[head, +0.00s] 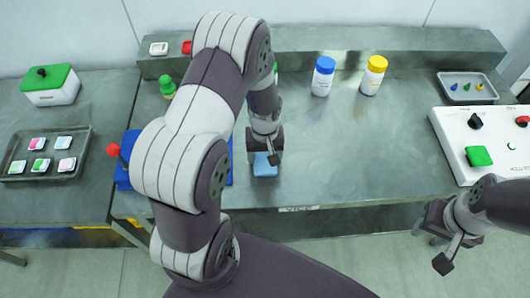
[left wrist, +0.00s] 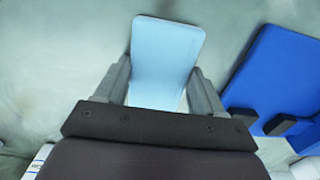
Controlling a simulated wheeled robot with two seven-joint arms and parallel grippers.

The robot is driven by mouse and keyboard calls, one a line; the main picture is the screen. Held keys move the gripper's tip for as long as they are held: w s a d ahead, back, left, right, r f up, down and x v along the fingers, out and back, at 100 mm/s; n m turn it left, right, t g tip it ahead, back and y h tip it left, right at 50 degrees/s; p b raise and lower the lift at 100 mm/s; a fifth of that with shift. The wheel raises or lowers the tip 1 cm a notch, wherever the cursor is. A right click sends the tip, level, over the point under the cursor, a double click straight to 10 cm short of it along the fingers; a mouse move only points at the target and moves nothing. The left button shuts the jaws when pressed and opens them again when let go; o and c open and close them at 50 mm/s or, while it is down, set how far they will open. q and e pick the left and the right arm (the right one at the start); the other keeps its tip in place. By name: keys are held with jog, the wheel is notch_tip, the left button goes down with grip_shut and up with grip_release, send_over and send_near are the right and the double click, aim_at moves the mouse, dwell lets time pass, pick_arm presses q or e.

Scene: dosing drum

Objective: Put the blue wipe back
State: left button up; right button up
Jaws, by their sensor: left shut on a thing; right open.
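The blue wipe (head: 265,168) is a light blue folded pad at the front middle of the metal table, below my left gripper (head: 264,155). In the left wrist view the wipe (left wrist: 165,52) sits between the two fingers of my left gripper (left wrist: 162,92), which is shut on it. I cannot tell whether the wipe touches the table. My right gripper (head: 441,248) is open and empty at the lower right, in front of the table's front edge.
White bottles with blue (head: 323,78) and yellow (head: 373,76) caps stand behind. A control panel (head: 455,135) is at right, a tray of packets (head: 20,168) at left. The table's middle is clear.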

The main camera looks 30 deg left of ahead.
aim_at(265, 158)
pick_arm(q)
jog(key=shift+f, duration=0.15)
jog(key=o, duration=1)
notch_tip(265, 158, up, 12)
jog(key=s+d+r+m+t, duration=0.1)
jog(key=s+d+r+m, duration=0.1)
jog(key=s+d+m, duration=0.3)
jog(key=s+m, duration=0.1)
jog(key=s, duration=0.2)
jog(key=shift+s+d+r+m+b, duration=0.15)
jog(key=shift+s+r+m+b, duration=0.05)
jog(key=shift+s+m+b, duration=0.15)
